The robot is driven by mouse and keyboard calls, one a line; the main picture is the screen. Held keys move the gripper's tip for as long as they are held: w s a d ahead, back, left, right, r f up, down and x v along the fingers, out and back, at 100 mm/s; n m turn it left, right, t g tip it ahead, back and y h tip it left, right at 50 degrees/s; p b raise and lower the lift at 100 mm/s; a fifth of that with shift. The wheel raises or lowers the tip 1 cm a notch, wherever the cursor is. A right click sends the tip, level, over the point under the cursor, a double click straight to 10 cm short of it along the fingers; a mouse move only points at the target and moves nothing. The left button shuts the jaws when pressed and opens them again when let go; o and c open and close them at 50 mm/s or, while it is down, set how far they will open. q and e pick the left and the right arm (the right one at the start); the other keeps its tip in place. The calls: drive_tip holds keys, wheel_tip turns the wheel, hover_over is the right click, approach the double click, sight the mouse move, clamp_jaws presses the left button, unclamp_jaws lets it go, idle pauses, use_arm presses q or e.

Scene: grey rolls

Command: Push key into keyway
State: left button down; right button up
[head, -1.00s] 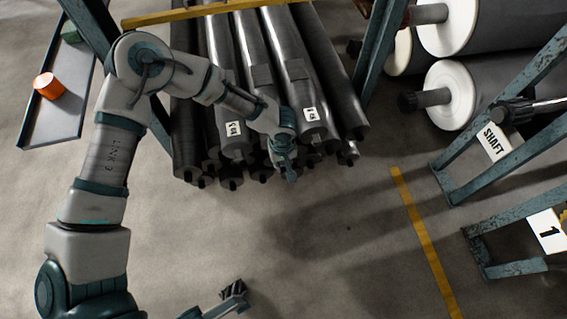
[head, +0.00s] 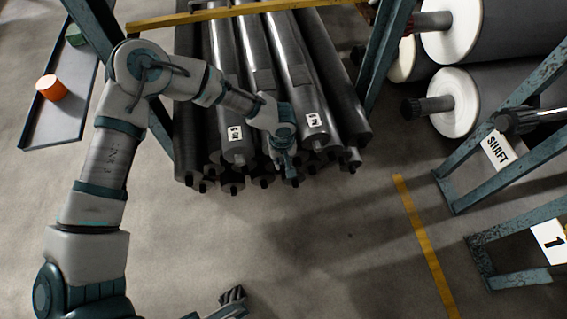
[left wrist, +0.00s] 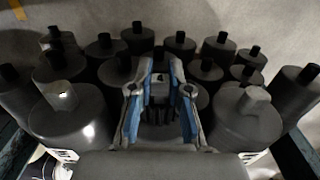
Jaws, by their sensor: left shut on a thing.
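My left gripper (head: 289,172) is over the near ends of a stack of dark grey rolls (head: 240,90) in the head view. In the left wrist view its blue-sided fingers (left wrist: 160,95) are closed around a small grey block (left wrist: 159,88), seemingly the key, in front of the roll ends. The fingers hide most of the block. I cannot make out a keyway, or whether the block touches a roll. A dark gripper (head: 232,296), apparently my right one, shows at the bottom of the head view; its jaws are unclear.
A teal rack with a yellow bar (head: 210,14) frames the rolls. A tray (head: 60,115) with an orange cylinder (head: 52,87) is at the left. The front floor is clear.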

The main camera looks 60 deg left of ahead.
use_arm(q)
drive_tip(key=shift+a, duration=0.15)
drive_tip(key=shift+w+a, duration=0.25)
drive_tip(key=shift+a, duration=0.2)
drive_tip(key=shift+a, duration=0.1)
drive_tip(key=c, duration=1)
unclamp_jaws()
drive_tip(key=shift+c, duration=0.2)
wheel_tip(320, 180, up, 12)
drive_tip(key=shift+f, duration=0.15)
